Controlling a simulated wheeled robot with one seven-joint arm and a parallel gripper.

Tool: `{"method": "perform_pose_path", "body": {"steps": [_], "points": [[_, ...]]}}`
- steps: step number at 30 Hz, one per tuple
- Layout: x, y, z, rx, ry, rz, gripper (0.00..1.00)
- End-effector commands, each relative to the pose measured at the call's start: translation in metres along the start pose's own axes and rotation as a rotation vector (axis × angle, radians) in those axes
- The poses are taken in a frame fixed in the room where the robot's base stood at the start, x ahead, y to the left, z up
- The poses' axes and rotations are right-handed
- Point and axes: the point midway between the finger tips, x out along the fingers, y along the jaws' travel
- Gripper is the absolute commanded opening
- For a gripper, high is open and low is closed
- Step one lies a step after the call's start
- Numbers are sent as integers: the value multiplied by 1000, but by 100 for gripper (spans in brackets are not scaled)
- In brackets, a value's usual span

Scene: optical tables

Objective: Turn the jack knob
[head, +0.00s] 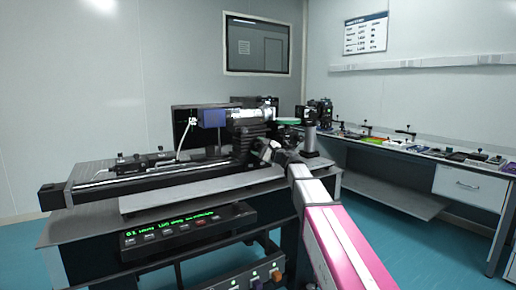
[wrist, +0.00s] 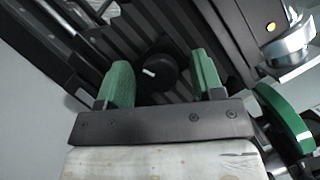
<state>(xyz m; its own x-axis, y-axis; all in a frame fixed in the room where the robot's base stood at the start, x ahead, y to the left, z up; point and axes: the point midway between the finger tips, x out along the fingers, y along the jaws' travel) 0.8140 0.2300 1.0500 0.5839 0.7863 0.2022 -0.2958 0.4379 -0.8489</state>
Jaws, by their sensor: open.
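The jack knob (wrist: 157,74) is a round black knob with a short pale mark on its face, in the wrist view. My gripper (wrist: 160,80) has two green fingers that stand apart, one on each side of the knob in the picture. The knob shows between the fingers, with a gap on each side; I cannot tell how far beyond the fingertips it lies. In the head view the black bellows-like jack (head: 250,132) stands on the optical table, and my arm reaches to its lower front. The knob and fingertips are not clear there.
A green-rimmed round optic (wrist: 285,118) is close to the right of my gripper. A long rail stage (head: 130,178) lies left on the optical table (head: 190,190). A control box with green text (head: 170,232) is in front. A side bench (head: 400,150) with small parts stands right.

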Motion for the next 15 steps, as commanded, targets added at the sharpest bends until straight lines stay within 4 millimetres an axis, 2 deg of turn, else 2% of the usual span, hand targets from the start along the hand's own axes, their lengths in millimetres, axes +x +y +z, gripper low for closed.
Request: {"method": "perform_pose_path", "body": {"steps": [12, 15], "points": [[-74, 1, 1, 0, 2, -1, 61], [-88, 1, 1, 0, 0, 0, 61]]}}
